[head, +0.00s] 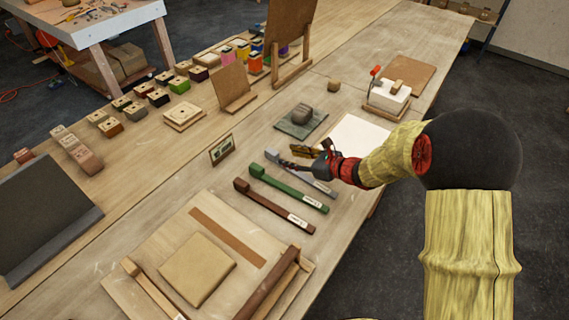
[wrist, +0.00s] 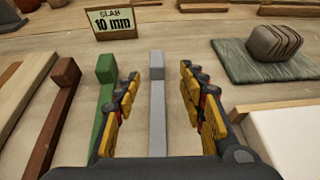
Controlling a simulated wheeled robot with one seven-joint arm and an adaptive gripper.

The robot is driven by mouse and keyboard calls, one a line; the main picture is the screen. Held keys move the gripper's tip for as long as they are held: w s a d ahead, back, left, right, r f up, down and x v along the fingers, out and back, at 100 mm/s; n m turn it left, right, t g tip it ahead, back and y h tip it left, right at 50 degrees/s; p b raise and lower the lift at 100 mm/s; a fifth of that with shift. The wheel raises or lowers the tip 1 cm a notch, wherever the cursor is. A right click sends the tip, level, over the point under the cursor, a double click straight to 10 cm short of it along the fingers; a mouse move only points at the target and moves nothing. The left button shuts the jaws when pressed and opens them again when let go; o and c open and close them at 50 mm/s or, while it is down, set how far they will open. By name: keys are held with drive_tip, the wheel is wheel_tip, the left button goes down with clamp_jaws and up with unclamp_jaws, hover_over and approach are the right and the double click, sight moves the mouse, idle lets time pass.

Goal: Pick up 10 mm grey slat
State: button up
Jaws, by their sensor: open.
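The grey slat (head: 318,184) lies on the wooden bench at the right end of a row of three slats. It has a raised block at its far end and a white label near its near end. In the wrist view the grey slat (wrist: 157,105) runs lengthwise between the two fingers. My gripper (head: 300,151) is open and empty above the slat; in the wrist view its yellow-padded fingers (wrist: 160,80) stand apart, one on each side. My gripper hides part of the slat in the head view. Its exact height above the slat cannot be told.
A green slat (head: 290,189) and a brown slat (head: 270,207) lie to the left. A "SLAB 10 mm" sign (wrist: 114,20) stands beyond. A grey stone-like block (wrist: 274,41) on a green slab and a white board (wrist: 290,140) lie to the right.

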sight(278, 155)
drive_tip(key=x, duration=0.2)
drive_tip(key=b+x, duration=0.1)
drive_tip(key=x, duration=0.3)
drive_tip(key=shift+s+f+b, duration=0.25)
drive_tip(key=shift+s+b, duration=0.1)
drive_tip(key=shift+w+a, duration=0.3)
drive_tip(key=shift+a, duration=0.05)
drive_tip(key=shift+c, duration=0.8)
clamp_jaws()
